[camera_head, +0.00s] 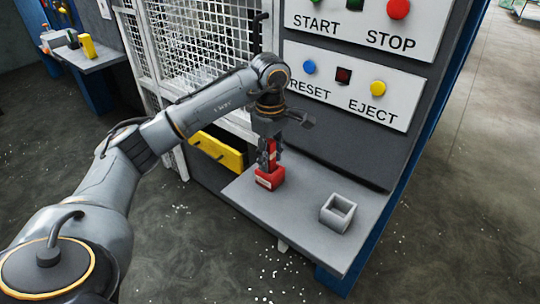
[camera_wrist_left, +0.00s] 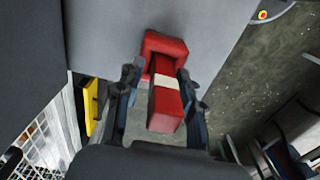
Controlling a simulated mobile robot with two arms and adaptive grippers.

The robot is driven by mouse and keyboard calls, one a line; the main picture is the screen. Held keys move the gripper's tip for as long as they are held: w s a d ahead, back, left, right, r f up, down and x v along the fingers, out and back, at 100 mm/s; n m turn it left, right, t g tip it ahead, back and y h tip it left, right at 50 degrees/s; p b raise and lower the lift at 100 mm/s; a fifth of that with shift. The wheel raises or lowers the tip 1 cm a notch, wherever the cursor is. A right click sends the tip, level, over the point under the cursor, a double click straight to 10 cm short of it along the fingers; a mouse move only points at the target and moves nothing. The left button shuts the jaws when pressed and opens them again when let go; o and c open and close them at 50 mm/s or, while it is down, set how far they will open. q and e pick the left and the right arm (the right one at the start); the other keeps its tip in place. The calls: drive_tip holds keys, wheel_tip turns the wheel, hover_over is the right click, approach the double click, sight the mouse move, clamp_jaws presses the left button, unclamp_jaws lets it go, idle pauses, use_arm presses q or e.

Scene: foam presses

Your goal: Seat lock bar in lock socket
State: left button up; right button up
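A red lock bar (camera_wrist_left: 167,105) with a white band stands upright between the fingers of my left gripper (camera_head: 269,157). Its lower end is in or right over a red square socket (camera_head: 269,179) on the grey shelf; how deep it sits is hidden. The bar and the red socket rim (camera_wrist_left: 165,43) line up closely in the left wrist view, where my left gripper (camera_wrist_left: 161,80) has a finger on each side of the bar. Whether both fingers press on it is unclear. A grey, empty, open-topped square socket (camera_head: 338,213) stands to the right on the shelf. My right gripper is not in view.
The grey shelf (camera_head: 310,240) juts out below a panel (camera_head: 350,85) of labelled buttons. A mesh guard (camera_head: 205,45) and a yellow block (camera_head: 217,152) are left of the shelf. The shelf is clear between the two sockets. A side table (camera_head: 85,57) stands far left.

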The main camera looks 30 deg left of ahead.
sight(270, 144)
use_arm(q)
drive_tip(key=shift+r, duration=0.1)
drive_tip(key=shift+r, duration=0.1)
drive_tip(key=shift+r+p, duration=0.35)
drive_tip(key=shift+p, duration=0.05)
wheel_tip(270, 144, up, 3)
drive_tip(key=shift+f+b, duration=0.15)
drive_tip(key=shift+b, duration=0.3)
wheel_tip(270, 144, up, 9)
drive_tip(key=shift+f+p, duration=0.1)
drive_tip(key=shift+p, duration=0.65)
